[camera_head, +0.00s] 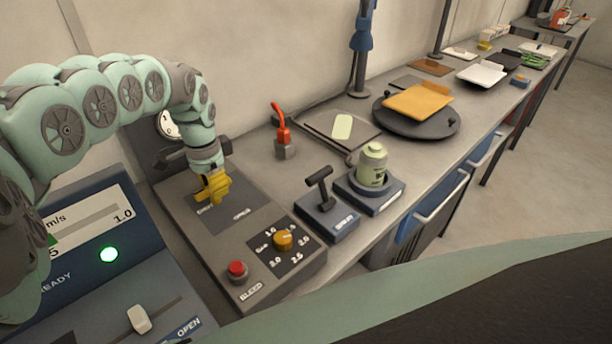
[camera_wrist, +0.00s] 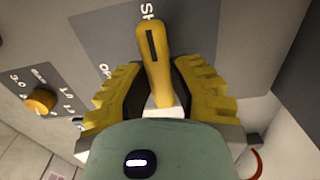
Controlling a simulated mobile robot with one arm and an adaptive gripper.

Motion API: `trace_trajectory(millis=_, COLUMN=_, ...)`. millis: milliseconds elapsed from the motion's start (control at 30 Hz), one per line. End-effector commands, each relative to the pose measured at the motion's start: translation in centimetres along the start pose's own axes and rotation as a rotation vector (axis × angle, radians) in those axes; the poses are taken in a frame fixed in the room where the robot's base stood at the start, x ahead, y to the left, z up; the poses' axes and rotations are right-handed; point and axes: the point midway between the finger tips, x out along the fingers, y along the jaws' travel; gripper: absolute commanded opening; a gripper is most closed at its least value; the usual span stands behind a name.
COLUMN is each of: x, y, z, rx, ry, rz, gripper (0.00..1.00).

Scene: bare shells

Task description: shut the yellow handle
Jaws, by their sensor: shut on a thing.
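The yellow handle (camera_wrist: 153,52) shows in the wrist view, a long lever with a dark slot, on a grey plate with lettering that is partly hidden. My gripper (camera_wrist: 160,88) has its yellow ridged fingers on both sides of the handle and is shut on it. In the head view, my gripper (camera_head: 214,188) is down at the plate of the grey control box (camera_head: 190,233). There the handle cannot be told apart from the yellow fingers. The plate has a word on each side of the gripper; one reads like OPEN.
On the same box are an orange knob (camera_head: 284,239) and a red button (camera_head: 237,270). A red-handled lever (camera_head: 282,130), a black T-handle on a blue base (camera_head: 327,222) and a green jar (camera_head: 373,165) stand to the right. A blue console (camera_head: 95,235) is at left.

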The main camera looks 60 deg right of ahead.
Motion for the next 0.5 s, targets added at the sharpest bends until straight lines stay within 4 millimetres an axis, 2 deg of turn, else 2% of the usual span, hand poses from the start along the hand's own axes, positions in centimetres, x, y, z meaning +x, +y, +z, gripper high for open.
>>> trace_trajectory(millis=200, x=0.08, y=-0.1, z=0.07, rx=-0.001, ry=0.0, rz=-0.002, gripper=0.0)
trace_trajectory(millis=233, x=0.08, y=-0.1, z=0.07, rx=-0.001, ry=0.0, rz=-0.002, gripper=0.25)
trace_trajectory(millis=500, x=0.03, y=-0.06, z=0.05, rx=-0.001, ry=0.0, rz=-0.001, gripper=0.53)
